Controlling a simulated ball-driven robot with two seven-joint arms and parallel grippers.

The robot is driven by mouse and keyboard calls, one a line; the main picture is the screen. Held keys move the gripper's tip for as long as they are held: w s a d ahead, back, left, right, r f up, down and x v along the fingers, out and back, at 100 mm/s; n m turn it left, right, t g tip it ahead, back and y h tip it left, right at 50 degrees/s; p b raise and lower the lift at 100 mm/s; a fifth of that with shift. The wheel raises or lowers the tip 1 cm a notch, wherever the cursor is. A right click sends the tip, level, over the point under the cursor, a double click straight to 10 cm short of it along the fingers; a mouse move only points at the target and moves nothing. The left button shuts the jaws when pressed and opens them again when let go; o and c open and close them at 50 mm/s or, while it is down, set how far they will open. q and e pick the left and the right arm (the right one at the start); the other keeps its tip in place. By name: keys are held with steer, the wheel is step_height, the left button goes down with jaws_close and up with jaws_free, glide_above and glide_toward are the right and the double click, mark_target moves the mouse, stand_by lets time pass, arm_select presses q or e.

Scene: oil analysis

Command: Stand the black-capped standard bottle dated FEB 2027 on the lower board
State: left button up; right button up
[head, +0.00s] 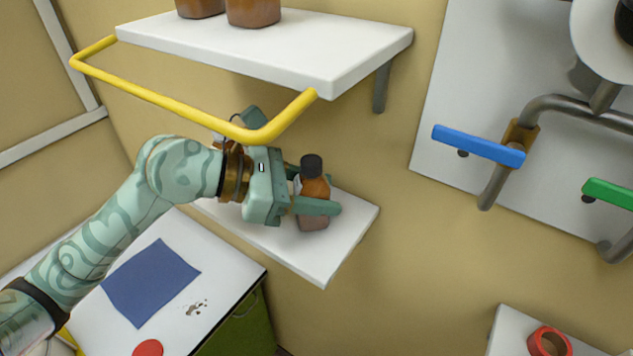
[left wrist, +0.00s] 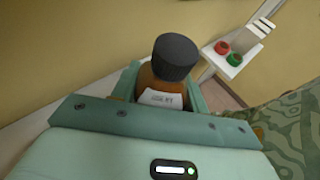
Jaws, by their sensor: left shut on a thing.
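The black-capped bottle (head: 313,188) is amber with a dark cap and stands about upright over the lower board (head: 335,257). I cannot tell for sure whether its base touches the board. My left gripper (head: 318,197) is shut on the bottle, with its fingers around the body below the cap. In the left wrist view the bottle (left wrist: 163,85) shows its black cap and part of a white label. The label print is too small to read. The lower board is white and fixed to the wall. My right gripper is not in view.
An upper white shelf (head: 265,50) with a yellow rail (head: 170,97) hangs above my left arm and carries brown bottles (head: 253,10). A blue handle (head: 478,146) and a green handle (head: 608,196) are on pipes at the right. A cabinet top with a blue mat (head: 150,283) lies below.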

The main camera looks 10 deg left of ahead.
arm_select(q)
steer(key=shift+f, duration=0.15)
steer(key=shift+f, duration=0.15)
steer(key=o, duration=1.1)
steer(key=shift+c, duration=0.2)
steer(key=shift+r, duration=0.25)
steer(key=b+v, duration=0.5)
steer(key=v, duration=0.7)
steer(key=shift+f, duration=0.15)
